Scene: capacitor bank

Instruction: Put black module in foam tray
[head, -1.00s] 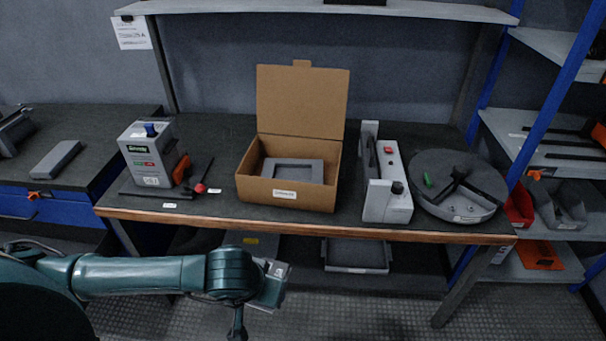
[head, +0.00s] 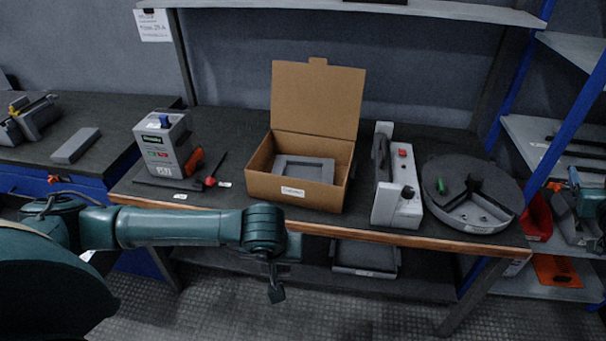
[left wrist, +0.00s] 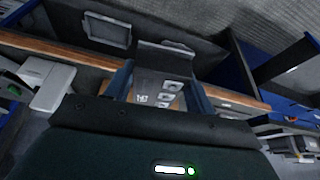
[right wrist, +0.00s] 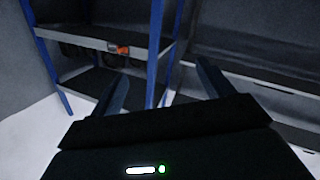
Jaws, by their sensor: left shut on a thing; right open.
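My left gripper (left wrist: 160,80) is shut on the black module (left wrist: 166,57), a dark block with pale label marks on its near face, between the two fingers in the left wrist view. In the head view my left arm reaches in front of the bench, and its hand is largely hidden behind the arm. The grey foam tray (head: 304,180) has a rectangular recess and lies inside the open cardboard box on the bench; the recess looks empty. My right gripper (right wrist: 162,72) is open and empty, facing the shelving.
The cardboard box (head: 292,192) has its lid raised at the back. A grey device (head: 163,147) and a red-tipped tool (head: 211,180) stand left of it. A grey fixture (head: 398,200) and a round carousel (head: 455,207) stand right. The bench's front edge (head: 330,232) lies beyond my arm.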

